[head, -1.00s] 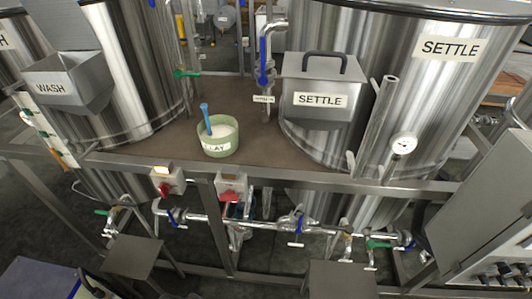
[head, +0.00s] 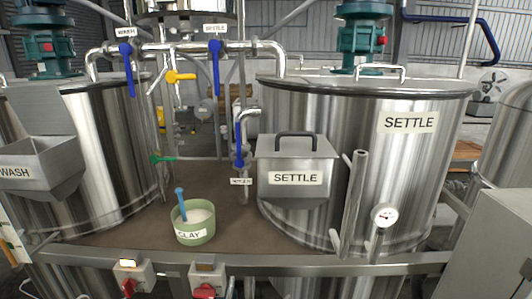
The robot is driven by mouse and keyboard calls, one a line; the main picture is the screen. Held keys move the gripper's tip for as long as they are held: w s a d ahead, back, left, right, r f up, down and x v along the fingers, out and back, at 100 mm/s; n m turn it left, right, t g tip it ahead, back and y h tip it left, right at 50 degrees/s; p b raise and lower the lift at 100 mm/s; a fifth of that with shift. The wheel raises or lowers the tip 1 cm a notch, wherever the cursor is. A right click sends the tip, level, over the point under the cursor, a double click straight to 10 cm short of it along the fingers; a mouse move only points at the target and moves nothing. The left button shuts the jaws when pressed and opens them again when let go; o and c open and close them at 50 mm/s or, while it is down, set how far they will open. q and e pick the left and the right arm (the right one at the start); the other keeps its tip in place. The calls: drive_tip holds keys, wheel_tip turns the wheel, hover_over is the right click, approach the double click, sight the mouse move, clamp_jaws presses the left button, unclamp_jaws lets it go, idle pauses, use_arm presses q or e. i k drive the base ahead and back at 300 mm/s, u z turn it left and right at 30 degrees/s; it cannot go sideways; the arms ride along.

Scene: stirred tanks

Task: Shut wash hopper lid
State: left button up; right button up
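The wash hopper (head: 50,172) is a grey metal box with a WASH label, fixed to the front of the left tank near the left edge of the head view. Its top is open. Its lid (head: 38,108) is a flat grey plate that stands raised at the back of the hopper, against the tank wall. Neither of my grippers is in view.
The settle hopper (head: 296,180), on the right tank (head: 418,165), has its lid (head: 295,146) shut with a dark handle on top. A green CLAY tub (head: 194,235) with a blue-handled tool stands on the brown deck (head: 130,232). Pipes with blue-handled valves (head: 215,65) cross above.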

sight(42, 109)
drive_tip(key=u, duration=1.65)
drive_tip(key=i, duration=0.8)
drive_tip(key=u, duration=0.55)
